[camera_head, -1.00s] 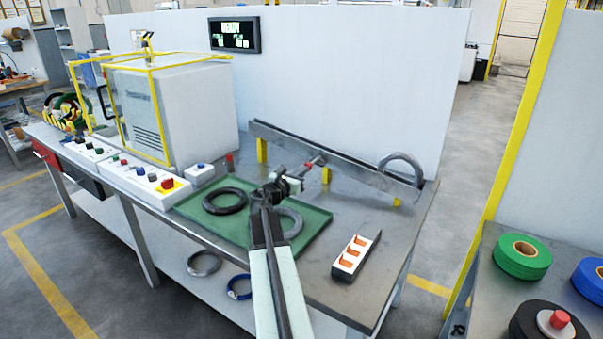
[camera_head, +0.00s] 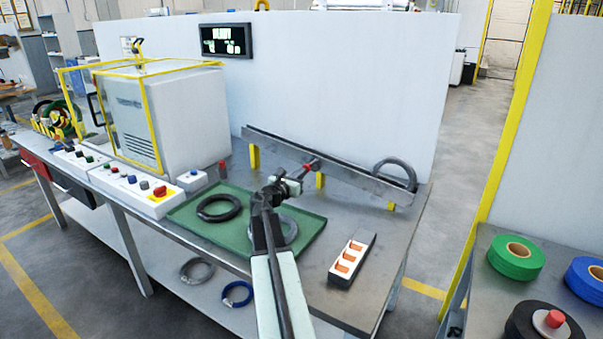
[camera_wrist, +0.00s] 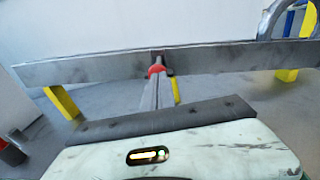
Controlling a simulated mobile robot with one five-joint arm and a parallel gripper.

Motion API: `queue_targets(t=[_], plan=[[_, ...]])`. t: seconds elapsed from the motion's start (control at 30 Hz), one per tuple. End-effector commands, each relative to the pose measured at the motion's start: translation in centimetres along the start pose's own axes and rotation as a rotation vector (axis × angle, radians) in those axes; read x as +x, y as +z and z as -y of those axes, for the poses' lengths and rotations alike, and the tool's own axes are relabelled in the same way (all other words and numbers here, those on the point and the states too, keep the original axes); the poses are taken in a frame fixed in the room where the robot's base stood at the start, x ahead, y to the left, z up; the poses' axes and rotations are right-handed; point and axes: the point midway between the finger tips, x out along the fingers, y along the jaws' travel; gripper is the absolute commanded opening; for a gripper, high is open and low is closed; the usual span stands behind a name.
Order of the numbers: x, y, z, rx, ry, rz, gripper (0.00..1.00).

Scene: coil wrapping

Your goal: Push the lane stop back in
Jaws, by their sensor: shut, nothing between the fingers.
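The lane stop shows as a small red knob (camera_wrist: 155,71) at the front face of the grey lane rail (camera_wrist: 100,70) in the wrist view. In the head view, the red piece (camera_head: 307,167) is at the rail's near side, beside the middle yellow post. My gripper (camera_wrist: 153,82) is shut and empty, its fingers pointing straight at the knob. The tips overlap the knob in the picture; I cannot tell whether they touch it. In the head view my gripper (camera_head: 304,171) reaches the rail from the front. How far the stop sticks out is hidden.
A dark coil (camera_head: 401,165) stands upright at the rail's right end. A green tray (camera_head: 183,217) with coils lies left of my arm. The bench between that block and the rail is clear.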

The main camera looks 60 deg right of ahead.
Motion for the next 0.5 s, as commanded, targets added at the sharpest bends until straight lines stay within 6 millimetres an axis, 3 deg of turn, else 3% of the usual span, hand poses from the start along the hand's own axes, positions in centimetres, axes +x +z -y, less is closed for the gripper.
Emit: queue_targets(t=[0.03, 0.3, 0.5], plan=[[-1.6, 0.0, -0.1, 0.0, 0.006, 0.0, 0.0], [-8.3, 0.0, -0.2, 0.001, 0.012, 0.0, 0.0], [-11.4, 0.0, -0.3, 0.002, 0.011, 0.0, 0.0]])
